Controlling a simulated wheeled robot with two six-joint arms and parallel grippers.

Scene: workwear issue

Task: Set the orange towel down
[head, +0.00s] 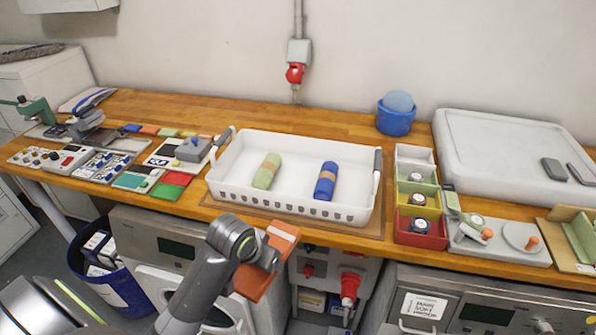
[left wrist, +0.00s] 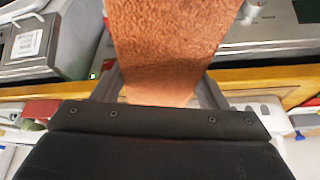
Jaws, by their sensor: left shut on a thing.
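The orange towel (head: 268,262) hangs in my left gripper (head: 272,246), in front of the table's front edge and below the white basket. In the left wrist view the towel (left wrist: 175,45) runs up from between the fingers, and my left gripper (left wrist: 160,90) is shut on it. The white basket (head: 290,207) stands on the wooden table (head: 335,120). It holds a green rolled towel (head: 266,171) on the left and a blue rolled towel (head: 326,181) on the right, with bare floor between them. My right gripper is not in view.
Left of the basket lie colored swatches (head: 170,186) and small devices. Right of it stand stacked colored bins (head: 417,200) and a large white tray lid (head: 500,140). A blue tub (head: 395,119) stands behind. Bare wood shows behind the basket.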

